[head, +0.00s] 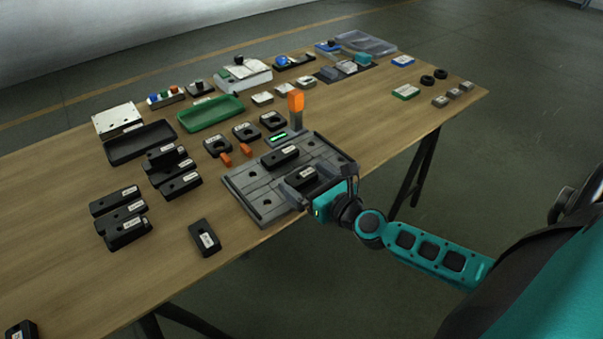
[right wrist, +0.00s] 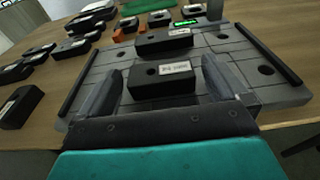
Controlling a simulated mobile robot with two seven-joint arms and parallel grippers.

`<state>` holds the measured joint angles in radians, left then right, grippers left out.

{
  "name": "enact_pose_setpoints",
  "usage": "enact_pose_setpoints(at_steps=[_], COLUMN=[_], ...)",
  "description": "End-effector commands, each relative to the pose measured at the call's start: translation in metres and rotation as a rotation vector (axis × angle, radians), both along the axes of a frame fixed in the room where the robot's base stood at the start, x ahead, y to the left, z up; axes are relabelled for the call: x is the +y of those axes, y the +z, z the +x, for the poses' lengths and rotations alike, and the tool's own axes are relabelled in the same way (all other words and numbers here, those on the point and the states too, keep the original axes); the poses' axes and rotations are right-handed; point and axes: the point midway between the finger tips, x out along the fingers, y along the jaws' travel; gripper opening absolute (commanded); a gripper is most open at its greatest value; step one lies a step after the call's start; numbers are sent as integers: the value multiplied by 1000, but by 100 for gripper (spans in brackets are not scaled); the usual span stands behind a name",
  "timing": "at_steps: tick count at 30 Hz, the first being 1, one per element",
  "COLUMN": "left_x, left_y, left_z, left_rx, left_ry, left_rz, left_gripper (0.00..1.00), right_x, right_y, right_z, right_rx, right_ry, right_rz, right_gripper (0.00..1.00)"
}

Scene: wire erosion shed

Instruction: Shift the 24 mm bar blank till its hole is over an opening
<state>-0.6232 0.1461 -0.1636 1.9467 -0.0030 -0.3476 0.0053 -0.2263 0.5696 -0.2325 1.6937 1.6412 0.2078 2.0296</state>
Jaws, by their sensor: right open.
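A black bar blank (right wrist: 165,83) lies on the grey slotted fixture plate (right wrist: 238,48), near its front edge. Its white label is blurred but appears to give its size in mm. A round hole shows left of the label. The same blank shows in the head view (head: 300,178). My right gripper (right wrist: 160,88) is open, with one finger on each side of this blank; contact cannot be told. It also shows in the head view (head: 322,184). A second black bar (right wrist: 163,42) lies behind it on the plate. Round openings (right wrist: 265,70) show in the plate. My left gripper is out of view.
Dark rails edge the plate. An orange-topped post (head: 296,101) and a small green display (head: 279,137) stand behind it. Several black blanks (head: 121,216) lie to the left, with one (head: 205,238) near the front edge. A black tray (head: 140,143) and green tray (head: 211,112) lie farther back.

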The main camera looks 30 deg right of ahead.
Motion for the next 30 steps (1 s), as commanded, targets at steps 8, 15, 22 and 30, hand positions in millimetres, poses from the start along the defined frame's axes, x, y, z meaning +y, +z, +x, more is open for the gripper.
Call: enact_pose_setpoints(at_steps=[8,15,22,30], left_x=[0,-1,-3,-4], left_y=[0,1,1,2], left_z=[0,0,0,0], left_rx=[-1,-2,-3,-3], left_ry=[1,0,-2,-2], left_rz=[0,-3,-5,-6], left_gripper=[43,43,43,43], right_x=[2,2,2,2], right_y=[-3,-4,-4,-4], right_z=[21,22,21,21], right_rx=[0,1,1,1], right_ry=[0,1,0,0], right_rz=[1,1,1,0], right_gripper=[100,100,86,60])
